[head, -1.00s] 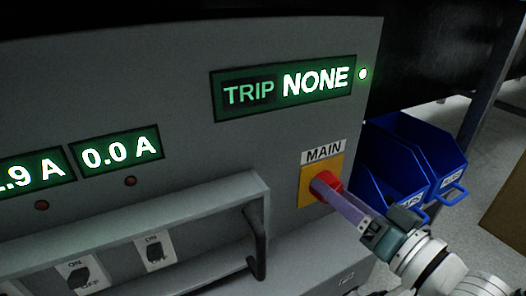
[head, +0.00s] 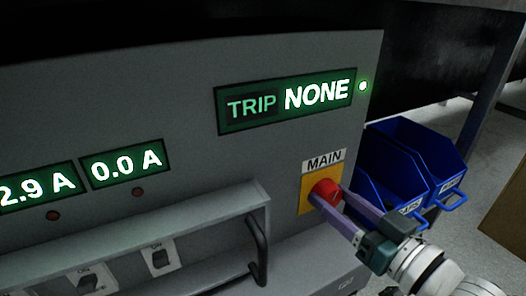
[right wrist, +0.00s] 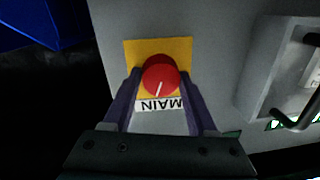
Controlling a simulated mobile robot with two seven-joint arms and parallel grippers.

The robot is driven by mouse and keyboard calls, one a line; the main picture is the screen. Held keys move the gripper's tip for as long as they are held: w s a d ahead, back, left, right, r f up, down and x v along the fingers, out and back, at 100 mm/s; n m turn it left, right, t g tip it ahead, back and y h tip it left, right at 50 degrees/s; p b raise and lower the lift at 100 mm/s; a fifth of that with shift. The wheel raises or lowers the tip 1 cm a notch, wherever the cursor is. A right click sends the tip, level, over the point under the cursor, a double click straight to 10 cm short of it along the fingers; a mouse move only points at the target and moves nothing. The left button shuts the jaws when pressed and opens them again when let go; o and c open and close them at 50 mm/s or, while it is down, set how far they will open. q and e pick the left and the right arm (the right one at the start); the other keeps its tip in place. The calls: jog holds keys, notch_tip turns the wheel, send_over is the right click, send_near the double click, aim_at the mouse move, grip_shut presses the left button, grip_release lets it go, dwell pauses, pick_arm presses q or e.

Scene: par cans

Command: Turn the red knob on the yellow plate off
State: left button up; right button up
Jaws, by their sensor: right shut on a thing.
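The red knob (head: 325,193) sits on the yellow plate (head: 307,192) under the MAIN label (head: 324,161), at the right of the grey panel. In the right wrist view the knob (right wrist: 160,74) is round with a white line pointing down and slightly left, toward the upside-down MAIN label (right wrist: 160,104). My right gripper (head: 332,196) is shut on the red knob, with one purple finger on each side of it. The fingers also show in the right wrist view (right wrist: 160,80), left and right of the knob on the yellow plate (right wrist: 182,48). My left gripper is out of view.
A handle bar (head: 259,247) juts out at lower left, near several small switches. Blue bins (head: 418,160) stand right of the panel.

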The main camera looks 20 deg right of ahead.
jog(key=n+p, duration=0.1)
jog(key=n, duration=0.2)
jog(key=shift+r+n, duration=0.15)
jog(key=shift+n, duration=0.15)
jog(key=n, duration=0.2)
jog(key=shift+a+n+h, duration=0.1)
jog(key=shift+n+h, duration=0.2)
jog(key=shift+h, duration=0.1)
jog(key=n, duration=0.3)
jog(key=shift+p, duration=0.35)
jog(key=shift+a+n+h, duration=0.1)
jog(key=shift+n+h, duration=0.2)
jog(key=shift+n, duration=1.1)
jog(key=o, duration=1.4)
jog(key=shift+c, duration=0.2)
jog(key=shift+s, duration=0.1)
